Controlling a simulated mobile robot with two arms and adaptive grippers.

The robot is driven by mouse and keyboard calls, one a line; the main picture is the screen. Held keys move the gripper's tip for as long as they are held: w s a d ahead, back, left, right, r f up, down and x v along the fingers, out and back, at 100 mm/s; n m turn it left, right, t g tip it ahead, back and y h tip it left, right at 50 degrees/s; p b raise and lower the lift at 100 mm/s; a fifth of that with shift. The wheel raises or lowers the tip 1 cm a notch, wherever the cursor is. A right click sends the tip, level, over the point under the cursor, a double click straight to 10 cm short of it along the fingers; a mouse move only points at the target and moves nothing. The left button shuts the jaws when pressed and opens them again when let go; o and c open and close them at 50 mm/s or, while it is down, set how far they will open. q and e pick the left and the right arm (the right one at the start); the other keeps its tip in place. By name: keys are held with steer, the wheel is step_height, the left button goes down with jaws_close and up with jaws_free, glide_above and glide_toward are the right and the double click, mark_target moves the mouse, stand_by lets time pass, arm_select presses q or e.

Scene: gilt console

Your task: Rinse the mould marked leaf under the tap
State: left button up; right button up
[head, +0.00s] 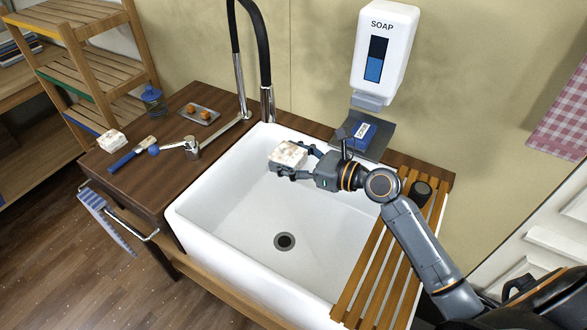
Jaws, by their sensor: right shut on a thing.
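My right gripper (297,163) reaches in from the right and is shut on a whitish block-like mould (286,154) with brownish patches. It holds the mould above the sink basin, near the back wall; no leaf mark can be made out on it. The tap (265,60) has a black arched hose and a metal spout, standing behind and slightly left of the mould. No running water shows. A similar pale block (112,141) lies at the counter's left end. My left gripper is out of view.
The white sink (230,215) is empty around its drain (284,241). A slatted wooden rack (365,290) with a dark cup (420,193) covers its right side. A soap dispenser (386,40) hangs above a blue box (357,133). A blue-handled brush (130,156) and small tray (200,114) lie left.

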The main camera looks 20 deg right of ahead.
steer(key=w, duration=0.1)
steer(key=w+b, duration=0.1)
steer(key=w, duration=0.1)
steer(key=shift+w+f, duration=0.3)
steer(key=shift+w, duration=0.05)
steer(key=shift+w+f, duration=0.15)
steer(key=shift+w, duration=0.6)
steer(key=shift+w+f, duration=0.15)
steer(key=shift+w, duration=0.6)
